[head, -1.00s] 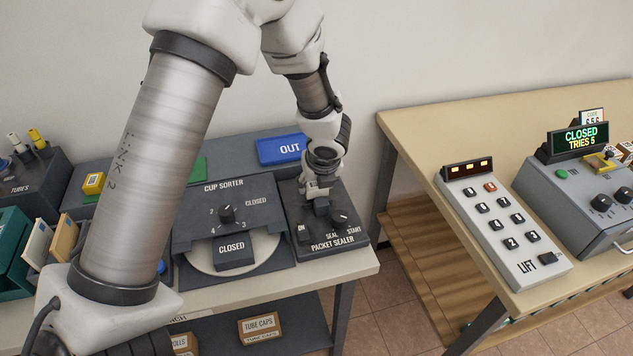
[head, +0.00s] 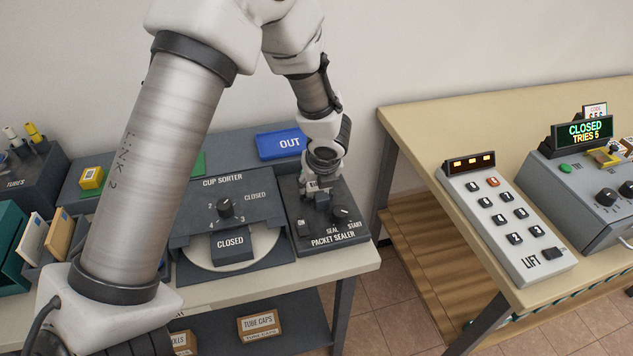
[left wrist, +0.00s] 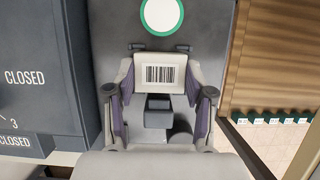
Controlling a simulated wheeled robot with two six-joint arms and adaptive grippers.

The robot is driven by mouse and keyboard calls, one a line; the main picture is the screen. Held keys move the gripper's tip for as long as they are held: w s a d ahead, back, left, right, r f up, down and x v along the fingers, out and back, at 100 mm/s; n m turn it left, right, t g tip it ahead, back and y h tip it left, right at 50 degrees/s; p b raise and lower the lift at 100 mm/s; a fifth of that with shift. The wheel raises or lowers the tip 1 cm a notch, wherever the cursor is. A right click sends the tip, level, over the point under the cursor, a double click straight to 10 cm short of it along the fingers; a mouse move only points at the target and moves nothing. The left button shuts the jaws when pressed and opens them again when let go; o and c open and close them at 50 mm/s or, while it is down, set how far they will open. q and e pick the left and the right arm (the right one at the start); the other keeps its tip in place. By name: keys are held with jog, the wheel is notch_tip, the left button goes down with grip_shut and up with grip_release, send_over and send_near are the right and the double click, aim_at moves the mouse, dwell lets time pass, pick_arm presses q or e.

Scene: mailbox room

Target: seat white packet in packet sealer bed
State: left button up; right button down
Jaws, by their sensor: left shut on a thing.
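The white packet (left wrist: 160,73) with a barcode is held between the two fingers of my left gripper (left wrist: 160,78) in the left wrist view. In the head view my left gripper (head: 319,187) points down over the back part of the dark packet sealer (head: 330,230). The packet is mostly hidden there by the gripper. In the wrist view the sealer's grey surface (left wrist: 113,30) lies below the packet, with a dark block (left wrist: 158,104) just in front of it. I cannot tell whether the packet touches the bed. My right gripper is not in view.
The cup sorter (head: 190,230) stands close on the left of the sealer. A blue OUT tray (head: 280,146) lies behind. The lift keypad (head: 502,222) is on a separate table to the right, across a gap. A round green-rimmed disc (left wrist: 161,14) shows beyond the packet.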

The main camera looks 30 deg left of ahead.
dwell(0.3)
pick_arm(q)
jog(key=o, duration=1.3)
jog(key=shift+c, duration=0.2)
jog(key=shift+o, duration=1.1)
notch_tip(320, 180, up, 6)
jog(key=p, duration=0.6)
jog(key=shift+f, duration=0.1)
